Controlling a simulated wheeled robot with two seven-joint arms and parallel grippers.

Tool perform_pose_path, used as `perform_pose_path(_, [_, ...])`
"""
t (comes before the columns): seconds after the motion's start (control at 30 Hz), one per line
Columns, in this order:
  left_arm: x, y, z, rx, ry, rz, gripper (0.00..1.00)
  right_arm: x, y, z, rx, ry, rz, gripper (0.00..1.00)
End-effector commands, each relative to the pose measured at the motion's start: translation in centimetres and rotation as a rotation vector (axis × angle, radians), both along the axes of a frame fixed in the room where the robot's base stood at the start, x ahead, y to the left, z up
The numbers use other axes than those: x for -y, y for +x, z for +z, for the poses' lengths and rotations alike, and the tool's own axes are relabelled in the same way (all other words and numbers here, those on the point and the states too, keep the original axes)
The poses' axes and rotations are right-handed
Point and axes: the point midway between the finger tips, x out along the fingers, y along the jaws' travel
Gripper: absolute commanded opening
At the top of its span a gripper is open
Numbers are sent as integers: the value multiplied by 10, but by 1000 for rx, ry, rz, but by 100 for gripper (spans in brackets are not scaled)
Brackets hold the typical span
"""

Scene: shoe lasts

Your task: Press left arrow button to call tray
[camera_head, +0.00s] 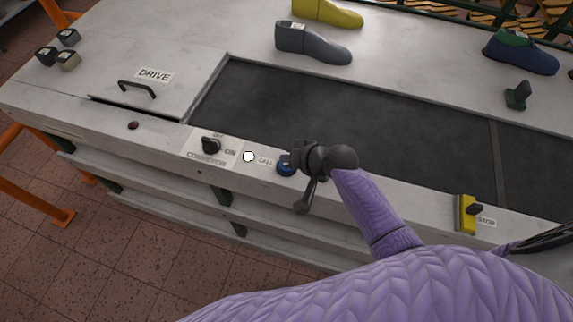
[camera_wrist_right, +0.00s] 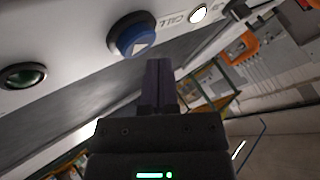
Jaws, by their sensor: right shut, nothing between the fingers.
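The blue button (camera_head: 286,169) sits on the front rail of the conveyor bench, right of a CALL label, partly covered by my right gripper (camera_head: 294,163). In the right wrist view the blue button (camera_wrist_right: 131,38) shows a white arrow mark on its face. My right gripper (camera_wrist_right: 158,62) is shut and empty, with its fingertips close to the button's lower right edge. I cannot tell whether they touch it. My left gripper is not in view.
A lit white lamp (camera_head: 248,157) and a black conveyor switch (camera_head: 211,146) lie left of the button. A green button (camera_wrist_right: 22,76) shows in the wrist view. A yellow stop box (camera_head: 466,213) is to the right. Shoe lasts (camera_head: 313,43) stand behind the dark belt (camera_head: 350,105).

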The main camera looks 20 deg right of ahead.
Motion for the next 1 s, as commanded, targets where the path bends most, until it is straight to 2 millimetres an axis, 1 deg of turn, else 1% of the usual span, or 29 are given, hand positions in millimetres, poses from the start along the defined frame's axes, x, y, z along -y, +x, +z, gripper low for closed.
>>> perform_pose_path(0.23, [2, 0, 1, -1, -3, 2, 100, 0, 0, 1, 0, 0, 0, 0])
perform_pose_path(0.6, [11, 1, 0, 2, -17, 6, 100, 0, 0, 1, -1, 0, 1, 0])
perform_pose_path(1.0, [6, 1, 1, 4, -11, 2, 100, 0, 0, 1, -1, 1, 0, 0])
